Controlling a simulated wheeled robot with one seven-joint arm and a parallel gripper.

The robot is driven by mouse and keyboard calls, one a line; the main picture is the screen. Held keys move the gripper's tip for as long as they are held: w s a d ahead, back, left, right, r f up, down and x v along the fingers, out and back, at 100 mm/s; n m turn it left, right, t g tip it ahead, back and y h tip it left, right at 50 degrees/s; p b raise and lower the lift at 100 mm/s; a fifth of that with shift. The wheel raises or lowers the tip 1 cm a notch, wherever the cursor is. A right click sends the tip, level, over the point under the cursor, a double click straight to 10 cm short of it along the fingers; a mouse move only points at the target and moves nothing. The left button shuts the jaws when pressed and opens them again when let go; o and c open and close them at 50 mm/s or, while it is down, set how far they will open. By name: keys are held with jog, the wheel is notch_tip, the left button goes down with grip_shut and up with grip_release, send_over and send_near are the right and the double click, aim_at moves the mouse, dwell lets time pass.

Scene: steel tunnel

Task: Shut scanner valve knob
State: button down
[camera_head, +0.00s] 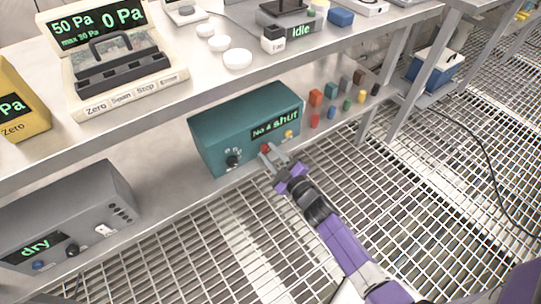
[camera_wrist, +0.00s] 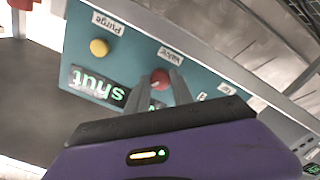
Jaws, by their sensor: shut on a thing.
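The scanner is a teal box (camera_head: 222,122) on the lower shelf; its display (camera_head: 275,124) reads "No 4 shut" in the head view. A red knob (camera_wrist: 160,77) labelled "Valve" is on its front panel in the wrist view. A yellow knob (camera_wrist: 99,47) labelled "Purge" is beside it. My gripper (camera_head: 268,153) reaches the panel from the front right. In the wrist view its two grey fingers (camera_wrist: 166,86) are shut on the red knob, which partly hides behind them. The head view shows a bit of the red knob (camera_head: 265,148) at the fingertips.
Small coloured blocks (camera_head: 316,98) and cylinders stand right of the scanner. A grey box (camera_head: 70,215) reading "dry" sits at the left on the lower shelf. The upper shelf edge (camera_head: 150,105) overhangs. A grating floor (camera_head: 420,200) lies open in front.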

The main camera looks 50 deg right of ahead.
jog(key=n+b, duration=0.1)
jog(key=n, duration=0.2)
jog(key=shift+f+n, duration=0.1)
jog(key=shift+n, duration=0.3)
jog(key=shift+n+b, duration=0.7)
jog(key=shift+n, duration=1.2)
jog(key=c, duration=1.1)
grip_release()
jog(key=v, duration=0.8)
jog(key=shift+p, duration=0.4)
